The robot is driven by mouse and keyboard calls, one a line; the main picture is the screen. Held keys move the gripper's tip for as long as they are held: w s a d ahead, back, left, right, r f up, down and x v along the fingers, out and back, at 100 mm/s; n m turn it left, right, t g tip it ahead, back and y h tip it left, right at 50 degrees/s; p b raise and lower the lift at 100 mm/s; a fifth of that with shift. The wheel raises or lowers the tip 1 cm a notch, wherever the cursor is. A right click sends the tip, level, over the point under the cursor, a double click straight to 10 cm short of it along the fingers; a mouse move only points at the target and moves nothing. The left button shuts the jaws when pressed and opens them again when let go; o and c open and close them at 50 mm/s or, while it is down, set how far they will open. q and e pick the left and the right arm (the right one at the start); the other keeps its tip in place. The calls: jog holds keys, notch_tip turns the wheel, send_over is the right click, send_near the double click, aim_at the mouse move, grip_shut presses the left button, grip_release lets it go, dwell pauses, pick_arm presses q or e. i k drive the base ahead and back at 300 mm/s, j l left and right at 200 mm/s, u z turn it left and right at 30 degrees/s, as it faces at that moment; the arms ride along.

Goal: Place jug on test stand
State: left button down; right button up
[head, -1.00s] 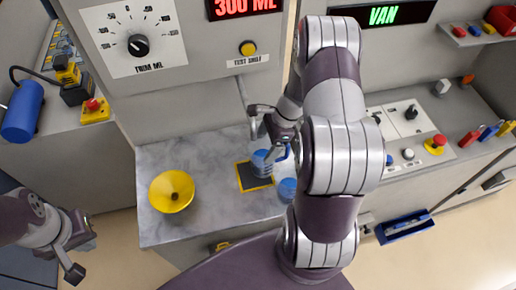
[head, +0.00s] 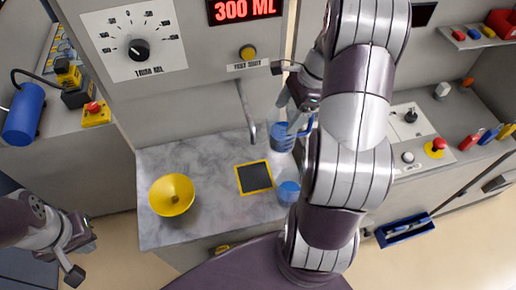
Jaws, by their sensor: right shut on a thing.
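The blue see-through jug (head: 281,138) is at the back right of the marble counter, right of the metal spout (head: 248,112). My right gripper (head: 298,108) is shut on the jug, by its handle side; the arm partly hides the grip. I cannot tell whether the jug touches the counter. A black square pad with a yellow border (head: 254,178), which looks like the test stand, lies bare on the counter, in front of the spout and left of the jug. My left gripper (head: 82,250) is open and empty at the lower left, off the counter.
A yellow funnel bowl (head: 172,195) stands on the counter's left. A second blue container (head: 289,191) stands right of the pad, close to my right arm. A panel with a dial (head: 139,47) and a yellow button (head: 248,52) rises behind. Marble between funnel and pad is clear.

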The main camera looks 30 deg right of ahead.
aim_at(229, 201)
jog(key=k, duration=1)
jog(key=i+j+z, duration=0.15)
jog(key=j, duration=0.35)
jog(key=k, duration=0.05)
